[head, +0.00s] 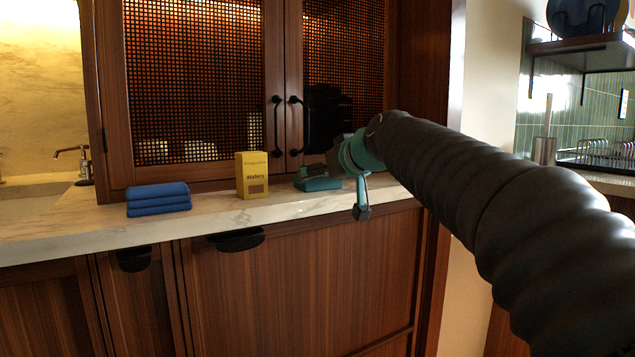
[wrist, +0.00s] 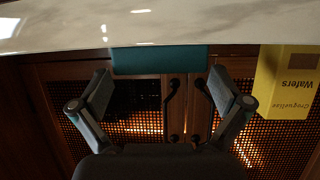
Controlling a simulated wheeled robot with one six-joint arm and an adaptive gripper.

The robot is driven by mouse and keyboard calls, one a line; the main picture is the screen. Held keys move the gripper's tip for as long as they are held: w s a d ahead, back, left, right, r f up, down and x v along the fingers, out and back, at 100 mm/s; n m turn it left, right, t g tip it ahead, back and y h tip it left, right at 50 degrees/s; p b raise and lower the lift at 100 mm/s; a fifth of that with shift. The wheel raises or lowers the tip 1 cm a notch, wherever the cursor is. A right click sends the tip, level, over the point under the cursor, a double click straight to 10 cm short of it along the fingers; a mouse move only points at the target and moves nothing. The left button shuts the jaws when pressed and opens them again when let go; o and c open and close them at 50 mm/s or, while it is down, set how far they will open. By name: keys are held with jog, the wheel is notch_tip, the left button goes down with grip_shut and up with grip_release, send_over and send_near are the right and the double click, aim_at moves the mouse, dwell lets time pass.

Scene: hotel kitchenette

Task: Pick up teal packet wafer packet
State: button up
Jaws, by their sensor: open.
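The teal wafer packet (head: 320,184) lies on the marble counter, just right of a yellow Wafers box (head: 252,176). In the wrist view the teal packet (wrist: 160,60) shows as a plain teal face at the counter edge, between and just beyond the fingertips. My gripper (head: 341,188) is close to the packet's right side in the head view and partly overlaps it. In the wrist view my gripper (wrist: 160,80) has its two fingers wide apart with nothing held. I cannot tell whether a finger touches the packet.
The yellow box also stands close to the right finger in the wrist view (wrist: 285,85). Folded blue towels (head: 158,199) lie at the left of the counter (head: 215,213). Mesh cabinet doors with black handles (head: 277,125) rise close behind. A tap (head: 75,160) is further left.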

aim_at(318, 178)
jog(key=x, duration=0.3)
jog(key=shift+w+a, duration=0.1)
jog(key=shift+w, duration=0.05)
jog(key=c, duration=0.8)
jog(key=shift+c, duration=0.2)
jog(key=shift+r, duration=0.1)
